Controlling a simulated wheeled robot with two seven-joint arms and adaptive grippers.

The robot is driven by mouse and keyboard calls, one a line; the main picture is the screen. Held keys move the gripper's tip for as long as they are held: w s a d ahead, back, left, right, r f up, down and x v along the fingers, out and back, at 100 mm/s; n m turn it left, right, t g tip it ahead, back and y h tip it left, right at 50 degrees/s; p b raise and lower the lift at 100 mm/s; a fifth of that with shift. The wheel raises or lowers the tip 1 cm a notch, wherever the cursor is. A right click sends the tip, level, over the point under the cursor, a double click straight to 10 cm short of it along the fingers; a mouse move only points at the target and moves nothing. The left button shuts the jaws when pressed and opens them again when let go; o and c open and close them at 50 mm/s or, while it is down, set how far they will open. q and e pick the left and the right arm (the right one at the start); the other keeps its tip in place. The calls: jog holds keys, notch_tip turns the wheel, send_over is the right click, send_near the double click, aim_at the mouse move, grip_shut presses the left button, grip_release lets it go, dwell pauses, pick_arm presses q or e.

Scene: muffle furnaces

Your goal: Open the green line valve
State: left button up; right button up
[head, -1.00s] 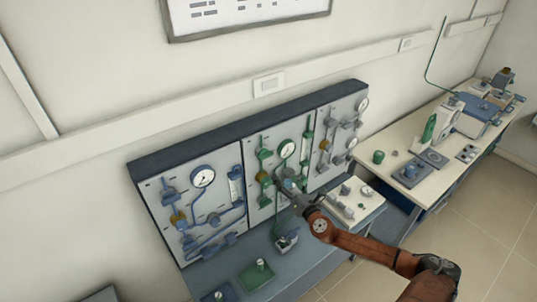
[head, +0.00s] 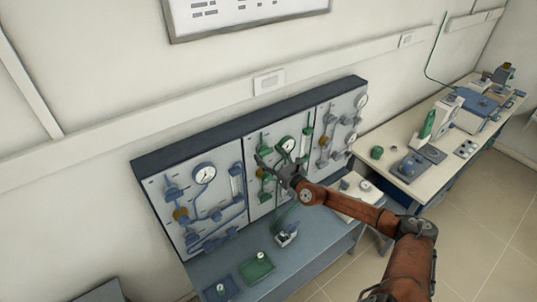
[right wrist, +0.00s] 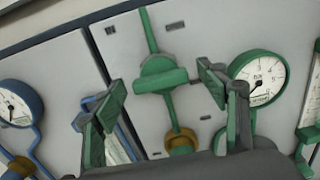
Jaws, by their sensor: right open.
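The green line runs down the middle panel (head: 250,167). In the right wrist view, its green valve (right wrist: 162,74) has a bar handle lying crosswise to the nearly vertical green pipe. In the head view the upper green valve (head: 264,148) shows just above my right gripper (head: 270,157), which partly covers the line. My right gripper is open and empty; in its wrist view its two fingers (right wrist: 160,88) stand either side of the valve, seemingly apart from it. A green-rimmed gauge (right wrist: 261,79) is right of the valve. My left gripper is not in view.
The blue line with its gauge (head: 204,174) is left of the green one, and a grey line (head: 325,142) is right. A brass-coloured fitting (right wrist: 181,141) sits below the green valve. A bench (head: 215,268) with small parts stands below the panels.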

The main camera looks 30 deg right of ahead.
jog(key=c, duration=1.2)
jog(key=shift+o, duration=0.2)
